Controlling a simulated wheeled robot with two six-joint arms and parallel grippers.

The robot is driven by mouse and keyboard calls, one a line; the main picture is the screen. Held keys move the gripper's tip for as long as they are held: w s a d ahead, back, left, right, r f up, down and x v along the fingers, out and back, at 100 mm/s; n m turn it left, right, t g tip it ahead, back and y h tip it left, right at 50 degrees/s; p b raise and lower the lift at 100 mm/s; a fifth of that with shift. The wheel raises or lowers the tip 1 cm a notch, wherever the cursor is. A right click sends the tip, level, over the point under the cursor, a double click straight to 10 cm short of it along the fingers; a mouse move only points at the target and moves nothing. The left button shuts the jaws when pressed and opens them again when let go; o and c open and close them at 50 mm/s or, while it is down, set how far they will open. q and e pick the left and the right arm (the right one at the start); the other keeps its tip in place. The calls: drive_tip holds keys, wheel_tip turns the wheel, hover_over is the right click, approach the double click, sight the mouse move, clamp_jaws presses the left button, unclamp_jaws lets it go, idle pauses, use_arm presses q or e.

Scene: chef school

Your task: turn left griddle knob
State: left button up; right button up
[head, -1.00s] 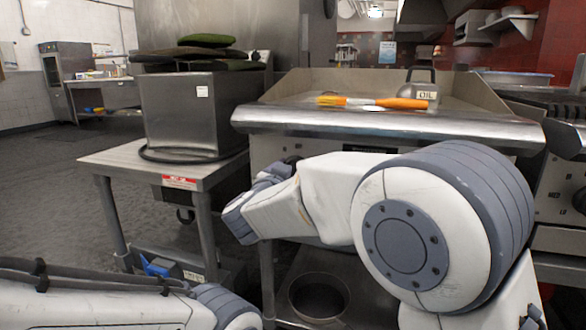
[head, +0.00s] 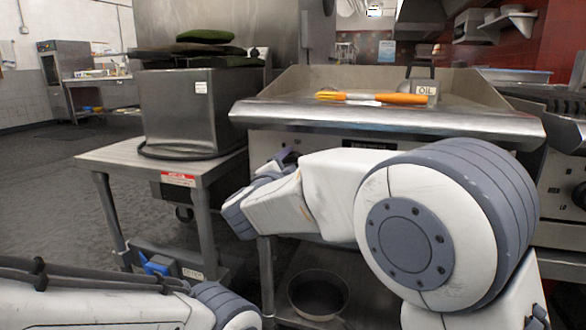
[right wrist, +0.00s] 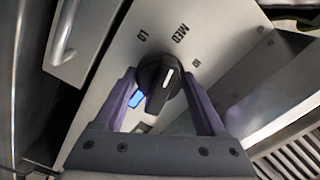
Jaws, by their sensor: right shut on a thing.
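The griddle (head: 400,118) stands at the centre right in the head view, with a wide steel front ledge. My right arm reaches across to the left end of its front panel. The right gripper (head: 285,158) is mostly hidden behind its own wrist there. In the right wrist view the black griddle knob (right wrist: 160,80) with a white pointer line sits between the fingers of the right gripper (right wrist: 160,90), which is shut on it. The panel around it reads LO, MED and HI. My left gripper is out of view; only part of my left arm shows at the lower left.
A steel side table (head: 130,155) stands left of the griddle, carrying a metal box appliance (head: 185,110). A round pan (head: 318,295) sits on the lower shelf.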

drive_tip(key=shift+f+m, duration=0.1)
drive_tip(key=shift+m, duration=0.5)
drive_tip(key=o, duration=1.1)
drive_tip(key=shift+c, duration=0.2)
drive_tip(key=shift+s, duration=0.1)
drive_tip(key=v, duration=1)
drive_tip(key=shift+s, duration=0.2)
drive_tip(key=shift+a, duration=0.1)
